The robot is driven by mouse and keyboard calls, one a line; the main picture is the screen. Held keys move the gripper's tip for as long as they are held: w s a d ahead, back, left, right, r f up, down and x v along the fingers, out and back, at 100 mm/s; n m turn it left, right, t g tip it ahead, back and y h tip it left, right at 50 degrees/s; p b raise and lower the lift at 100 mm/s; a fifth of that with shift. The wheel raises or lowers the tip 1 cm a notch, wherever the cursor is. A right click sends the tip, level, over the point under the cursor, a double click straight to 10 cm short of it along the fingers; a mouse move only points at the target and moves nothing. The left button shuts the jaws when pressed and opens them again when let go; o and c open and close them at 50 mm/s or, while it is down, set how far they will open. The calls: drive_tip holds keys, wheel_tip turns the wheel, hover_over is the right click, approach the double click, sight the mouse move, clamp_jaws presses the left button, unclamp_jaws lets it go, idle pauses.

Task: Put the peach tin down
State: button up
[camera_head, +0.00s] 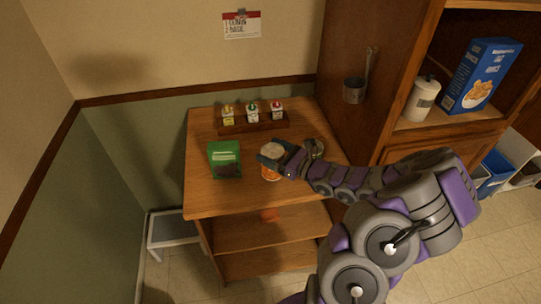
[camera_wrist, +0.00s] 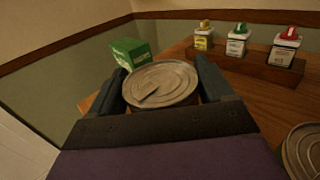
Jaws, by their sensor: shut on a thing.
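The peach tin (camera_head: 270,173), with an orange label and a pale metal lid, is over the middle of the wooden counter top (camera_head: 225,198). My gripper (camera_head: 273,157) reaches in from the right and is shut on the tin. In the wrist view the tin's round lid with its pull tab (camera_wrist: 160,84) sits upright between my two fingers (camera_wrist: 163,92). I cannot tell whether its base touches the counter. Most of its side is hidden in the wrist view.
A green box (camera_head: 225,153) stands left of the tin. A wooden rack (camera_head: 254,125) with three small bottles is behind. Another metal-lidded tin (camera_wrist: 303,150) is close on the right in the wrist view. The counter's front left is clear.

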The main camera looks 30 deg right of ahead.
sight(274, 145)
drive_tip(key=shift+w+d+f, duration=0.2)
drive_tip(key=shift+w+d, duration=0.4)
drive_tip(key=shift+w, duration=0.35)
drive_tip(key=shift+w+d, duration=0.35)
drive_tip(key=shift+d, duration=0.05)
drive_tip(key=shift+w+f+b, duration=0.15)
drive_tip(key=shift+f+b, duration=0.05)
drive_tip(key=shift+b, duration=0.1)
drive_tip(key=f, duration=0.1)
drive_tip(key=a+f+b, duration=0.1)
drive_tip(key=f, duration=0.1)
drive_tip(key=shift+f, duration=0.1)
drive_tip(key=shift+d, duration=0.15)
drive_tip(key=shift+d, duration=0.1)
drive_tip(key=o, duration=1.5)
drive_tip(key=shift+d, duration=0.15)
drive_tip(key=shift+c, duration=0.2)
drive_tip(key=shift+a, duration=0.2)
